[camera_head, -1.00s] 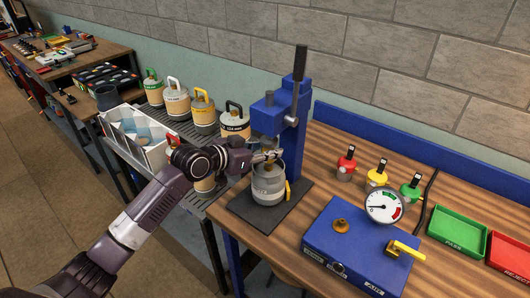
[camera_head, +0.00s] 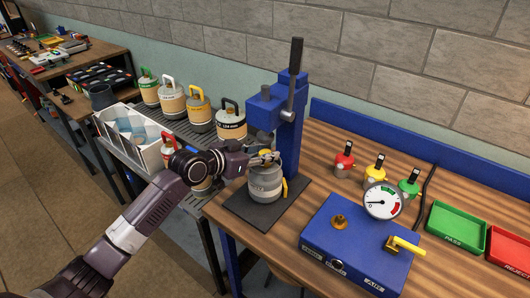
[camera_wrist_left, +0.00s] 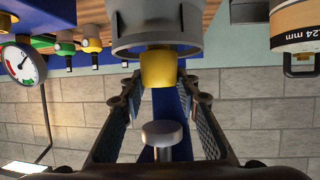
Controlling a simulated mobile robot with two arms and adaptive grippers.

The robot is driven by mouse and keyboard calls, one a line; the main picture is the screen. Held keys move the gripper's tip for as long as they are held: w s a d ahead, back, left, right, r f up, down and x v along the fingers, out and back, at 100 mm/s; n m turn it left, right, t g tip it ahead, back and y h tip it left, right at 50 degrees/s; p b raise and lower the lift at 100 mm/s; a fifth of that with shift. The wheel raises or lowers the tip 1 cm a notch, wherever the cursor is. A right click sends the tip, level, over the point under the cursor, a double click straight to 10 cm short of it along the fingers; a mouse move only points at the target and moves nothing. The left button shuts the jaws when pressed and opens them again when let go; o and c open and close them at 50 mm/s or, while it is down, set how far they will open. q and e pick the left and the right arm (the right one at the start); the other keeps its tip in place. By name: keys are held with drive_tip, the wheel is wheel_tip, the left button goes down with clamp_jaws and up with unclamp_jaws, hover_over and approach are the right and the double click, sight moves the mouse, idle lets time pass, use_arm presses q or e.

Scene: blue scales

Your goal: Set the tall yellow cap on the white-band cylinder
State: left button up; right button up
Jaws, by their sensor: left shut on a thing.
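The tall yellow cap (camera_wrist_left: 158,68) is between the fingertips of my left gripper (camera_head: 268,158), which is shut on it. The wrist picture is upside down, so the cap shows just above the grey cylinder (camera_head: 265,184), within its collar (camera_wrist_left: 160,25). I cannot tell whether the cap is seated or held slightly above. The cylinder stands upright on the dark base plate (camera_head: 250,212) of the blue press (camera_head: 290,140). Its band colour is not clear. My right gripper is not in view.
The press ram (camera_wrist_left: 162,134) is close above the gripper, and a yellow clamp (camera_head: 284,187) is beside the cylinder. Several cylinders with coloured handles stand on the rack at left. A blue gauge box (camera_head: 355,245) and green tray (camera_head: 456,228) are at right.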

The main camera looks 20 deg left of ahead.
use_arm(q)
drive_tip(key=o, duration=0.9)
drive_tip(key=shift+c, duration=0.2)
drive_tip(key=shift+s, duration=0.1)
drive_tip(key=v, duration=1.1)
drive_tip(key=shift+s+a+r, duration=0.2)
drive_tip(key=shift+s+r, duration=0.05)
drive_tip(key=shift+s, duration=0.05)
